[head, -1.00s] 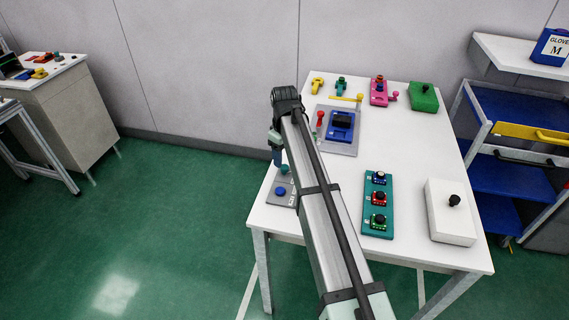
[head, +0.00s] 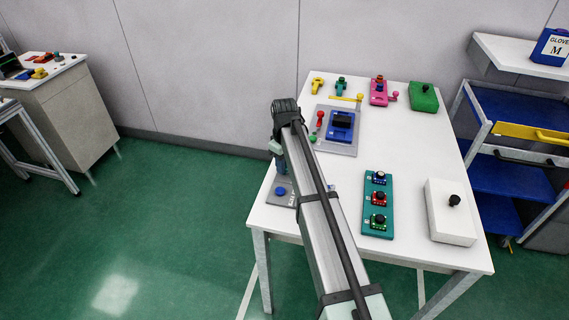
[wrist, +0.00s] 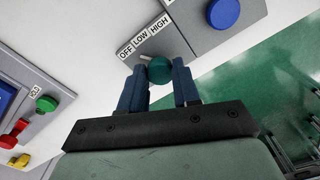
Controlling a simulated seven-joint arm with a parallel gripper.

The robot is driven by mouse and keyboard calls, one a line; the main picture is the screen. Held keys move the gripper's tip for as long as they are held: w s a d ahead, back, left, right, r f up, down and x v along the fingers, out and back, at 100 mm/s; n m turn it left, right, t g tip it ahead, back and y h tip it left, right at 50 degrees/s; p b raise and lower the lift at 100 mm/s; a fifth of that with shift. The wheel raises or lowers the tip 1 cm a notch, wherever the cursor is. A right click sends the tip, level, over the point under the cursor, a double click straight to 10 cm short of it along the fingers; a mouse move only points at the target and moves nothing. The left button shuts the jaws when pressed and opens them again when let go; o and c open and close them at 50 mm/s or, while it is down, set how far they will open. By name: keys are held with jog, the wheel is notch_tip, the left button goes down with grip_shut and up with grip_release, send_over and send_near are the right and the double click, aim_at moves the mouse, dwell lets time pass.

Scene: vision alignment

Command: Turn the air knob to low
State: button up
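The teal air knob (wrist: 160,70) sits by a grey panel edge with a white strip reading OFF, LOW, HIGH (wrist: 145,37) in the wrist view. A small pale pointer beside the knob points toward the OFF and LOW end of the strip. My gripper (wrist: 160,74) has its two blue fingers on either side of the knob, tips level with it. The fingers are apart by about the knob's width, so I cannot tell whether they press on it. In the head view my arm hides the knob; the grey panel (head: 281,201) shows beside it.
A blue button (wrist: 224,12) is on the same panel. A grey panel with a blue switch (head: 341,122), red lever (head: 320,116) and green knob (head: 313,139) lies behind. A teal board (head: 377,231) and white box (head: 450,211) stand to the right. The table middle is clear.

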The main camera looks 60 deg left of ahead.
jog(key=c, duration=0.5)
jog(key=shift+m, duration=3.4)
jog(key=o, duration=1.1)
jog(key=shift+c, duration=0.2)
notch_tip(320, 180, up, 14)
